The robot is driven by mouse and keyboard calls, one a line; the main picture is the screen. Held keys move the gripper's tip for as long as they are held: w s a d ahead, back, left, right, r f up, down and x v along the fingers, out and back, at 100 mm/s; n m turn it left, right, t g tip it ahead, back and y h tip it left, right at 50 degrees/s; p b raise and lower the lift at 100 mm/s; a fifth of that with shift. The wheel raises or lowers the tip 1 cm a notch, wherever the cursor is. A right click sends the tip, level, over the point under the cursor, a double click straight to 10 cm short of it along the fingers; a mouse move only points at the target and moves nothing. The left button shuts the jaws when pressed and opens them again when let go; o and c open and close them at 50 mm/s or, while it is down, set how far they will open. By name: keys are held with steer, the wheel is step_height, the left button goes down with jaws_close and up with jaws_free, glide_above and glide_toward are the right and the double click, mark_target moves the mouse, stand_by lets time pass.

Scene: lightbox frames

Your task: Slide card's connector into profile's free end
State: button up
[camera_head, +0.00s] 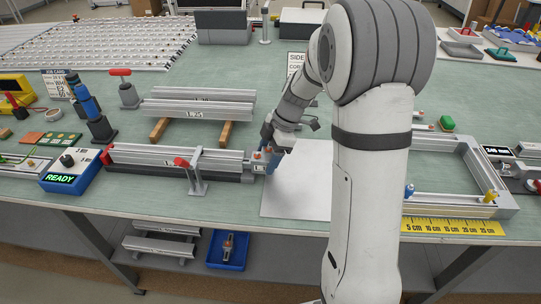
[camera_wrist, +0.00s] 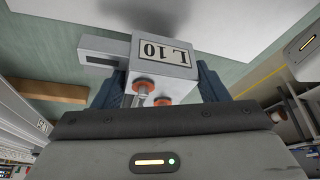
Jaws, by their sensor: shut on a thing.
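My gripper (camera_head: 270,152) is shut on a pale grey connector block at the bench's middle. In the wrist view, the connector (camera_wrist: 158,48) bears an upside-down "L 10" label and two orange-headed screws. It sits between the dark blue fingers of my gripper (camera_wrist: 157,85), with a bar-like part sticking out to the left. In the head view, the connector (camera_head: 258,167) is beside the right end of a long silver profile (camera_head: 150,156); I cannot tell whether they touch. A job card (camera_head: 56,84) stands at the back left; its small print is unreadable.
A red-handled clamp (camera_head: 197,172) stands at the profile's front. More profiles (camera_head: 198,104) rest on wooden blocks behind. A blue box reading READY (camera_head: 68,172) is at left. A white sheet (camera_head: 302,190) lies right of the connector, and an aluminium frame (camera_head: 462,192) further right.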

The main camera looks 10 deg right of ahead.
steer(key=shift+w+a, duration=0.2)
steer(key=shift+a, duration=0.4)
steer(key=shift+w+a, duration=0.15)
steer(key=shift+a, duration=0.4)
steer(key=o, duration=1.2)
steer(key=shift+d+r, duration=0.1)
steer(key=v, duration=0.7)
steer(key=shift+d+r+b, duration=0.1)
steer(key=shift+r+b, duration=0.2)
steer(key=shift+b, duration=0.05)
